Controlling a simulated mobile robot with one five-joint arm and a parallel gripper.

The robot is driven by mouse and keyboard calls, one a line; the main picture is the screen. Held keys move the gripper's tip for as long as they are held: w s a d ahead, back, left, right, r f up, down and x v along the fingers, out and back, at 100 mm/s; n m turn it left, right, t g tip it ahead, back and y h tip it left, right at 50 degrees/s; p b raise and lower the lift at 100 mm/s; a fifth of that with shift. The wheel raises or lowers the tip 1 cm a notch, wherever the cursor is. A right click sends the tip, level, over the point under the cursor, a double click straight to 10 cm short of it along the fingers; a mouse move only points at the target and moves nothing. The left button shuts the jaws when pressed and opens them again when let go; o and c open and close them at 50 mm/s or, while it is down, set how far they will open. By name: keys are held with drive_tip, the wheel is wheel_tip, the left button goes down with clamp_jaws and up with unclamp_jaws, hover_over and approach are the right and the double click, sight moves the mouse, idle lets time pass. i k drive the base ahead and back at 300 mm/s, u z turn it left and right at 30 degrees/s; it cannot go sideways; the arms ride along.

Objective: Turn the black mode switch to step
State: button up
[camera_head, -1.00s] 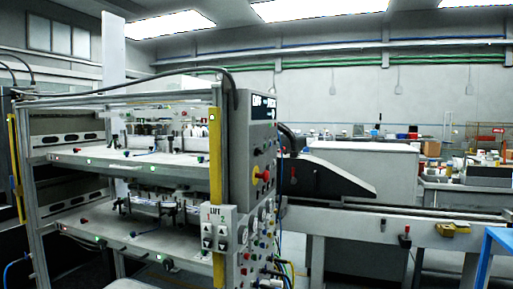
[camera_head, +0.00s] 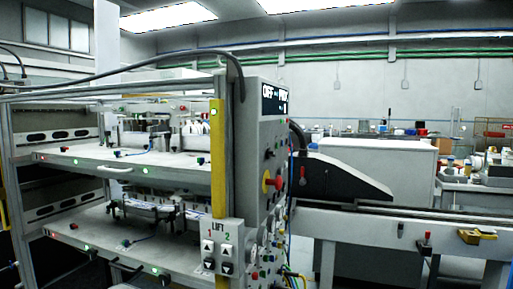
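The grey control panel (camera_head: 267,130) on the right end of the machine is seen at a steep angle. Small dark knobs (camera_head: 269,153) sit on it above a red knob on a yellow plate (camera_head: 271,183). I cannot tell for sure which dark knob is the black mode switch, or read its setting. A black display with white letters (camera_head: 271,98) is at the panel's top; "OFF" is legible. My gripper is not in view.
A grey lift box with arrow buttons (camera_head: 222,247) juts out at the machine's front corner, beside a yellow post (camera_head: 218,150). Cables hang below the panel. A conveyor (camera_head: 400,215) runs off to the right.

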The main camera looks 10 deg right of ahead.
sight(269, 153)
drive_tip(key=k, duration=0.45)
drive_tip(key=u, duration=2.15)
drive_tip(key=k, duration=1.55)
drive_tip(key=z, duration=0.65)
drive_tip(key=i, duration=1)
